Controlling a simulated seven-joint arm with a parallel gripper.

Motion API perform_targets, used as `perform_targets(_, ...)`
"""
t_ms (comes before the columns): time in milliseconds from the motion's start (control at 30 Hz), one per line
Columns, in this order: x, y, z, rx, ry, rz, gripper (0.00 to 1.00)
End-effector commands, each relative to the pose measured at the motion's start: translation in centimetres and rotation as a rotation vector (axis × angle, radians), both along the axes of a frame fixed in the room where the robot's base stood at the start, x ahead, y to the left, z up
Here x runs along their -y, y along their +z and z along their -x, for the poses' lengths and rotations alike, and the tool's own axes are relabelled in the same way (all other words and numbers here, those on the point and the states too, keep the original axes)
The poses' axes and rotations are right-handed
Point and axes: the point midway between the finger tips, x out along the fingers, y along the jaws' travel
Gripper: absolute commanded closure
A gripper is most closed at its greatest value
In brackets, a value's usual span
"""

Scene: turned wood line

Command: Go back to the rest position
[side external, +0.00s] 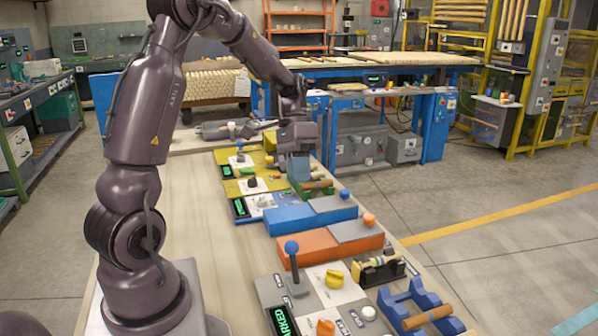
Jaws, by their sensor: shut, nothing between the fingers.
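My gripper (299,180) hangs at the end of my arm over the far part of the bench, above the yellow and green fixtures. Its fingers are small and partly hidden in this view; it is shut and holds nothing. A blue-grey block-like part shows right under it, and I cannot tell whether the fingers touch it. A turned wooden piece (318,184) lies in a green holder just right of the gripper.
A blue box (290,219) and an orange box (310,247) stand mid-bench. Nearer are a blue-knobbed lever (292,250), a yellow knob (334,278), a black-and-yellow holder (380,272) and a blue cradle (393,303). The bench's left strip (200,210) is clear.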

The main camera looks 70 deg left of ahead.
Motion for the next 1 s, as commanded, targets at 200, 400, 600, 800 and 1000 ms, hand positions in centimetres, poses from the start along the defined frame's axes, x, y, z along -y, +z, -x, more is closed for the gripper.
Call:
perform_targets(200, 0.0, 0.1, 0.0, 0.0, 0.0, 0.0, 1.0)
perform_targets(400, 0.0, 0.0, 0.0, 0.0, 0.002, 0.0, 1.0)
perform_targets(600, -0.2, -1.0, 0.5, -0.056, 0.116, -0.044, 1.0)
perform_targets(800, 2.8, 1.0, 2.5, -0.05, 0.22, -0.212, 1.0)
perform_targets(1000, 7.5, 4.2, 4.5, 0.079, 0.222, -0.361, 1.0)
